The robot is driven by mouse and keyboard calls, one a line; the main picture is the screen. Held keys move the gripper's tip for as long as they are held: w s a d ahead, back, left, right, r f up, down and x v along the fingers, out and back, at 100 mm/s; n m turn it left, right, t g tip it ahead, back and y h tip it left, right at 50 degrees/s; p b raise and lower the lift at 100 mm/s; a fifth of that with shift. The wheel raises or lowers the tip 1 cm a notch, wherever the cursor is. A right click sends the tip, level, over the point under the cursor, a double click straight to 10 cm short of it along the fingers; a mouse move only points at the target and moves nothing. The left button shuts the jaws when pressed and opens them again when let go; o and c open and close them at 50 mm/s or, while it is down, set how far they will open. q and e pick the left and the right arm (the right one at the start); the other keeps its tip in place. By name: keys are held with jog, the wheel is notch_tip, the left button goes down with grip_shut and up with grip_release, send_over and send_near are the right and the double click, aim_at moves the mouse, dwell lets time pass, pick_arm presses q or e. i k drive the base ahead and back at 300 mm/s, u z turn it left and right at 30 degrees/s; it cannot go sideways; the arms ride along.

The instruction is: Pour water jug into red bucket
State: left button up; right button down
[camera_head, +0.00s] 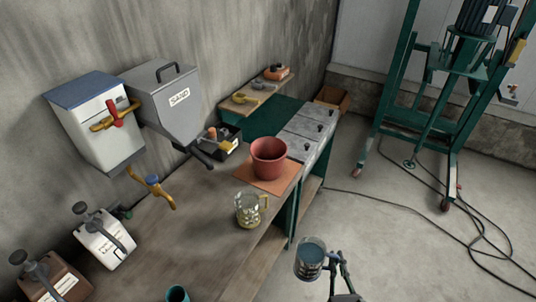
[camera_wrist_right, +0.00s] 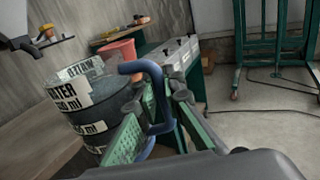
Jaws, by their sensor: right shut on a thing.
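The water jug (camera_head: 309,260) is a dark blue-grey container, held off the right front edge of the bench and roughly upright. In the right wrist view the jug (camera_wrist_right: 85,108) shows a white label and a blue handle. My right gripper (camera_head: 336,262) is shut on this handle; its green fingers (camera_wrist_right: 158,108) sit either side of it. The red bucket (camera_head: 268,160) stands upright on an orange-brown board on the bench, beyond and left of the jug. It also shows in the right wrist view (camera_wrist_right: 119,55). The bucket's contents cannot be made out. My left gripper is not in view.
A clear jug with a yellow handle (camera_head: 249,210) stands on the bench (camera_head: 180,225) before the bucket. A grey sand hopper (camera_head: 170,100) and a white dispenser (camera_head: 98,125) hang on the wall. A green frame (camera_head: 430,110) and cables occupy the floor at right.

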aim_at(268, 153)
jog(key=k, duration=0.35)
jog(key=z, duration=1.3)
jog(key=i, duration=1.05)
jog(key=u, duration=1.95)
